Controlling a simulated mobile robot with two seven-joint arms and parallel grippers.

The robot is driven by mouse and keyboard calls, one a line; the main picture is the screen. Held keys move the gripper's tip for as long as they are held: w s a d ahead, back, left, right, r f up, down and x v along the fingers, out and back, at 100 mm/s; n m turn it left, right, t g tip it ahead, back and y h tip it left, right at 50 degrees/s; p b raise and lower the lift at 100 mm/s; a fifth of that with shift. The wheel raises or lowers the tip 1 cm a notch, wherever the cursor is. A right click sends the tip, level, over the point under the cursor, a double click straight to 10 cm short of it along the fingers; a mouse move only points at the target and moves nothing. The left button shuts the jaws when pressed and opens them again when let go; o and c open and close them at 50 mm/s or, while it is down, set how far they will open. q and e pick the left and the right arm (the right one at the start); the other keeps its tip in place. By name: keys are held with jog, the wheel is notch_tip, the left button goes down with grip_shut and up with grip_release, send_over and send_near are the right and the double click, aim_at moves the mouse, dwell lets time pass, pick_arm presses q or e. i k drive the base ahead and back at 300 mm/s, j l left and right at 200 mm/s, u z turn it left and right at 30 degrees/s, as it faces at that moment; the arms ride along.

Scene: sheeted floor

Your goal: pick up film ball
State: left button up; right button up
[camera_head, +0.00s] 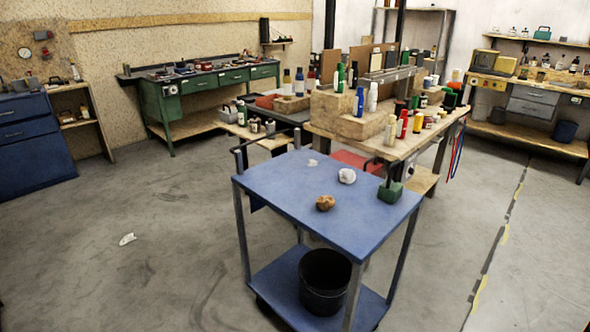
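A white crumpled ball (347,176) lies on the top of the blue cart (275,187), near its far edge. A small pale scrap (312,162) lies to its left on the same top. A brown crumpled ball (325,203) lies nearer, around the middle of the cart top. A flat whitish piece (127,239) lies on the floor to the left. I cannot tell for sure which of these is the film ball; the white ball looks most like it. Neither of my grippers shows in this view.
A green block (390,192) stands at the cart top's right corner. A black bucket (325,280) stands on its lower shelf. A cluttered wooden workbench (375,143) is close behind the cart. The floor (110,285) left of the cart is mostly open.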

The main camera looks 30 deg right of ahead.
aim_at(345, 176)
jog(key=i+j, duration=0.15)
jog(key=i, duration=0.45)
jog(key=i+j+u, duration=0.15)
jog(key=i, duration=0.5)
jog(key=i+z, duration=0.55)
jog(key=z, duration=0.15)
jog(key=i+j+z, duration=0.2)
jog(key=z, duration=0.15)
jog(key=i, duration=0.05)
